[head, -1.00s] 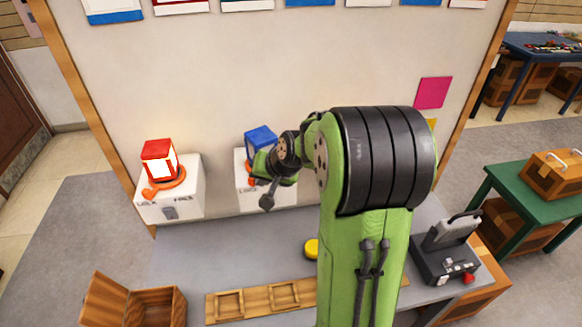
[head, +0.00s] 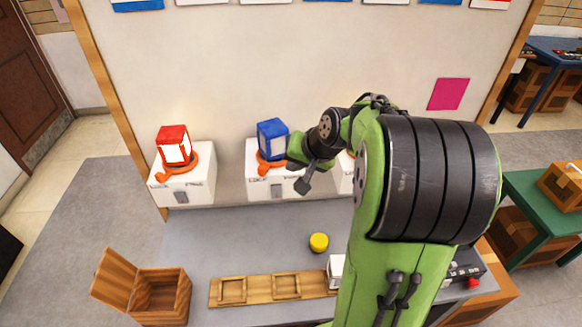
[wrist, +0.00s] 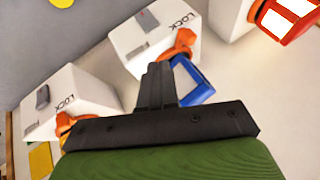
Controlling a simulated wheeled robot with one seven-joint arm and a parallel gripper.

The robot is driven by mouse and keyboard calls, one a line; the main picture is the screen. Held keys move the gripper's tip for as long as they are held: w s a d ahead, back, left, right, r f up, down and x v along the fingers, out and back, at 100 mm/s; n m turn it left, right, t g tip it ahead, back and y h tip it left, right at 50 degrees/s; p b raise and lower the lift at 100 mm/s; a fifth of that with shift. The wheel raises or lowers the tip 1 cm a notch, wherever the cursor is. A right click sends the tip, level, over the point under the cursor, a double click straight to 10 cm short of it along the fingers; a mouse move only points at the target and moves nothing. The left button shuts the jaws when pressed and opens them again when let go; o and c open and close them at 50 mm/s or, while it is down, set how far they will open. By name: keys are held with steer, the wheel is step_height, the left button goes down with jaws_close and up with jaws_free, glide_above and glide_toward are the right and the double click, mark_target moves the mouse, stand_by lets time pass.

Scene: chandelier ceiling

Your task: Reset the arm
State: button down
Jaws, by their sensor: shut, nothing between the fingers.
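My green and black arm crosses the right half of the head view. My gripper (head: 303,187) is above the grey table, in front of the white box under the blue lantern (head: 271,139). In the wrist view my gripper (wrist: 157,72) shows its fingers together and empty. The blue lantern (wrist: 193,82) lies partly behind it in that view. The gripper appears apart from the lantern and the boxes.
A red lantern (head: 174,146) sits on a white box (head: 187,188) at left. The grey table (head: 235,240) holds a yellow disc (head: 318,242), a wooden frame strip (head: 258,288) and an open wooden box (head: 160,293). A green table (head: 540,205) stands right.

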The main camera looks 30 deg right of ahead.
steer(key=v, duration=0.4)
steer(key=shift+s+d, duration=0.25)
steer(key=shift+s, duration=0.15)
steer(key=shift+r, duration=0.1)
steer(key=s+a+r+n, duration=0.25)
steer(key=s+a, duration=0.25)
steer(key=a, duration=0.4)
steer(key=s+a+f+n+g, duration=0.1)
steer(key=s+a+n, duration=0.4)
steer(key=s, duration=0.9)
steer(key=shift+a+f+g+h, duration=0.3)
steer(key=shift+a+f, duration=0.4)
steer(key=shift+d, duration=0.1)
